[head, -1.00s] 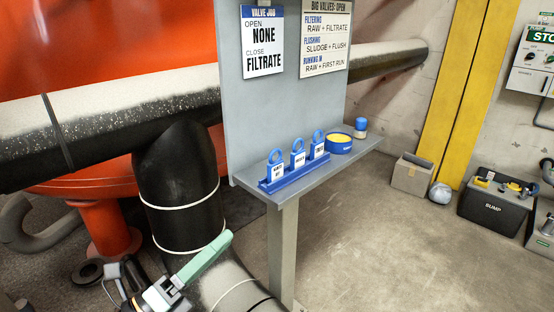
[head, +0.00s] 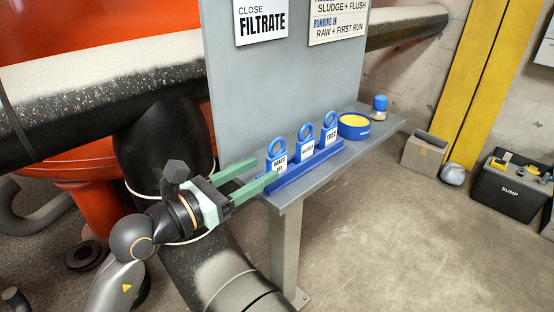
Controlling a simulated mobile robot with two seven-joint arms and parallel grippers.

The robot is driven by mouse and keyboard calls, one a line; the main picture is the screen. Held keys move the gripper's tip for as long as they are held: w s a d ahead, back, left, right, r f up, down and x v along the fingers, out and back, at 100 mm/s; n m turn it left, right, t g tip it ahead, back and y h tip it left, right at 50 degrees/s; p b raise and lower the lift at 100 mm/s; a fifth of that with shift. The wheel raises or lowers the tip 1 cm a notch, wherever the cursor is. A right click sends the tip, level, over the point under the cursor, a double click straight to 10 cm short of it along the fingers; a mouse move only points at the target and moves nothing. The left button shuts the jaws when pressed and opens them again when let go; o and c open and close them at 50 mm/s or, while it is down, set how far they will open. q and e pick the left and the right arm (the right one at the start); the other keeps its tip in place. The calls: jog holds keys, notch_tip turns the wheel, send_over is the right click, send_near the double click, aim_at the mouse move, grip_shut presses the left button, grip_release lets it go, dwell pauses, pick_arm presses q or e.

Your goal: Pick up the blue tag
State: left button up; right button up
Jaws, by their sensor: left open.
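Three blue tags with ring tops and white labels stand upright in a row in a blue rack (head: 312,164) on the grey shelf. They are the left tag (head: 276,152), the middle tag (head: 306,145) and the right tag (head: 329,132). The left tag's label is partly legible; one finger hides some of its lower part. My left gripper (head: 264,171) is open, its two green fingers pointing right at the left end of the rack, close to the left tag. I cannot tell whether it touches. My right gripper is not in view.
A blue round tin with yellow contents (head: 354,124) and a small blue-capped jar (head: 379,106) stand farther along the shelf (head: 371,139). A grey upright board (head: 270,85) rises behind the rack. Large black pipes (head: 165,150) lie to the left. A cardboard box (head: 423,154) sits on the floor.

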aim_at(268, 163)
pick_arm(q)
jog(key=shift+x, duration=3)
jog(key=shift+w+a+r, duration=0.1)
jog(key=shift+w, duration=0.05)
jog(key=shift+c, duration=0.3)
grip_shut()
